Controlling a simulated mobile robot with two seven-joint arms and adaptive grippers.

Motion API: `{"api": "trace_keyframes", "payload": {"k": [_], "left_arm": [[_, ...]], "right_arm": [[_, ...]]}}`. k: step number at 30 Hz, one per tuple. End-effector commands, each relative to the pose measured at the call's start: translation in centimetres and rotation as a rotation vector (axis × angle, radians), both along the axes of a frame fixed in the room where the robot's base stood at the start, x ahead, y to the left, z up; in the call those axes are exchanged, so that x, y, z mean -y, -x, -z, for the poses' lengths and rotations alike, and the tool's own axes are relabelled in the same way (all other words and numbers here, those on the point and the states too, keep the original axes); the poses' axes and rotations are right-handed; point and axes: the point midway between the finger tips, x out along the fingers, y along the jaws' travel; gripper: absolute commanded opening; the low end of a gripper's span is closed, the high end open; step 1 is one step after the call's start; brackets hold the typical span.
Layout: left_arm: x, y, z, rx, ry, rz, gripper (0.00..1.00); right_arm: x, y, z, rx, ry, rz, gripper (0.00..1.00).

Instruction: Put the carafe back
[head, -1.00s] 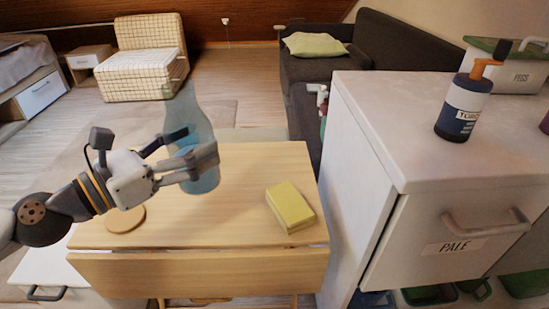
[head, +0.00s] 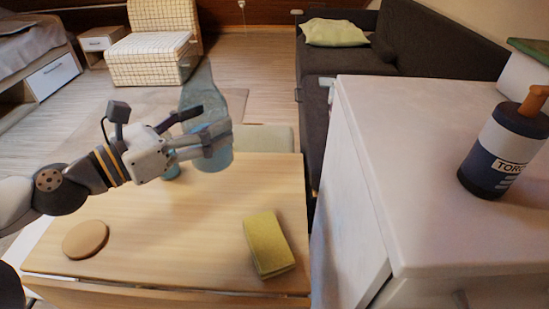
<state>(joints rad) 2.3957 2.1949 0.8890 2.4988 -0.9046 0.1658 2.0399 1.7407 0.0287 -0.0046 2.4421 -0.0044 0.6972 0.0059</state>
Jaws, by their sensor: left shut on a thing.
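The carafe (head: 217,160) is translucent blue glass with a narrow neck. My left gripper (head: 208,121) is shut around its body and holds it roughly upright over the far part of the wooden table (head: 170,225). The gripper hides part of the carafe's middle. Whether its base touches the table I cannot tell. A round wooden disc (head: 86,239) lies bare at the table's near left, apart from the carafe. My right gripper is not in view.
A small blue thing (head: 171,172), partly hidden, stands behind the left gripper. A yellow block (head: 268,244) lies at the table's right. A white cabinet (head: 420,150) with a dark blue bottle (head: 500,150) stands to the right. The table's middle is clear.

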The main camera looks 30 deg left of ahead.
Motion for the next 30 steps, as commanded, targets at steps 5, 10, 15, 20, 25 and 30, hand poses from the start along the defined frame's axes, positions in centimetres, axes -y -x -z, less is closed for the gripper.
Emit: {"api": "trace_keyframes", "payload": {"k": [5, 10, 15, 20, 25, 30], "left_arm": [[1.0, -4.7, 2.7, -0.007, -0.006, 0.011, 0.26], [1.5, -9.5, 6.1, -0.01, -0.006, 0.004, 0.26], [1.9, -12.1, 9.0, -0.005, -0.002, 0.002, 0.26], [2.0, -13.2, 10.0, 0.0, -0.002, 0.001, 0.26], [2.0, -13.3, 13.1, -0.004, -0.001, 0.001, 0.26], [2.0, -13.2, 12.8, 0.002, 0.0, 0.001, 0.26]], "right_arm": [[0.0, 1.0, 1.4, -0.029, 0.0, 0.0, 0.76], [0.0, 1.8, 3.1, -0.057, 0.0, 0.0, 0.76], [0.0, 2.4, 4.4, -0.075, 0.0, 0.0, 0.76], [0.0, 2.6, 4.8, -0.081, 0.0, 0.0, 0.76], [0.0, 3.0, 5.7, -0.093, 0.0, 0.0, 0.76], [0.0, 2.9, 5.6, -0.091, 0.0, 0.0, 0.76]]}}
